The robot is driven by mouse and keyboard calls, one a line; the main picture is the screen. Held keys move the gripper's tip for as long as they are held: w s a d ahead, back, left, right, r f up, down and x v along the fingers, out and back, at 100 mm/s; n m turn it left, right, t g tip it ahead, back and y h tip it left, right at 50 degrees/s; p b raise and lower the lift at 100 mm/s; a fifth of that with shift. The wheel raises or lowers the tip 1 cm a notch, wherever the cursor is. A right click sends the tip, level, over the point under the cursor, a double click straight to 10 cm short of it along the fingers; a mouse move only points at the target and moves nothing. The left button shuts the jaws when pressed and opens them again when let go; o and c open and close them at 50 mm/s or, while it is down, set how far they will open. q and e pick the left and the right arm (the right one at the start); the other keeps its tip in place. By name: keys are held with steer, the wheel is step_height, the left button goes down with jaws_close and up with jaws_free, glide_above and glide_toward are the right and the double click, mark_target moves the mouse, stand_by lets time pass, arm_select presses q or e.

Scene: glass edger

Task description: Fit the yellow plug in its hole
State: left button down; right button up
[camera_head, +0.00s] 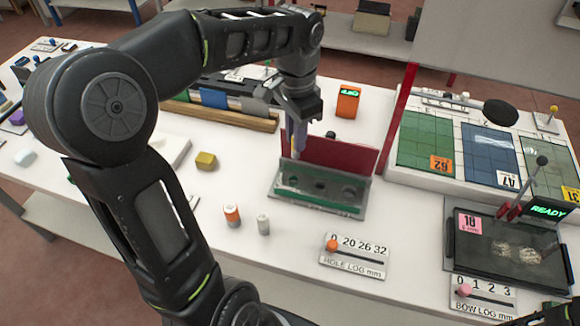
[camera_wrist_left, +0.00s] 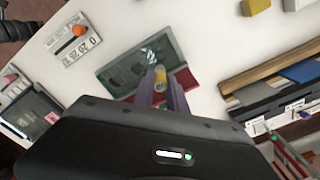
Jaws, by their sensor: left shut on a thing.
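My left gripper (camera_head: 298,140) points down above the left part of a green-framed plate with round holes (camera_head: 320,209). In the left wrist view, its fingers (camera_wrist_left: 161,88) are shut on a small plug with a yellow band (camera_wrist_left: 160,77). The plug's lower end is close to the plate (camera_wrist_left: 120,72); I cannot tell whether it touches or enters a hole. In the head view, the fingers mostly hide the plug. A middle hole (camera_head: 320,184) and a right hole (camera_head: 348,192) look open. My right gripper is not clearly seen.
A red panel (camera_head: 335,155) stands behind the plate. An orange-capped plug (camera_head: 232,215) and a grey-white plug (camera_head: 263,224) stand in front left. A yellow block (camera_head: 206,160) lies left. The hole log slider (camera_head: 354,258) is in front; a dark tray (camera_head: 510,250) is right.

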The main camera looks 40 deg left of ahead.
mark_target(294, 157)
arm_select(q)
steer(key=shift+s+a+r, duration=0.1)
steer(key=shift+a, duration=0.05)
steer(key=shift+s+m, duration=0.25)
steer(key=shift+m, duration=0.05)
steer(key=shift+w+f, duration=0.1)
steer(key=shift+f, duration=0.15)
step_height(294, 157, down, 6)
steer(key=shift+r+p, duration=0.1)
steer(key=shift+p, duration=0.25)
steer(key=shift+f, duration=1.85)
steer(key=shift+f, duration=0.2)
steer(key=c, duration=1.3)
jaws_free()
steer(key=shift+c, duration=0.2)
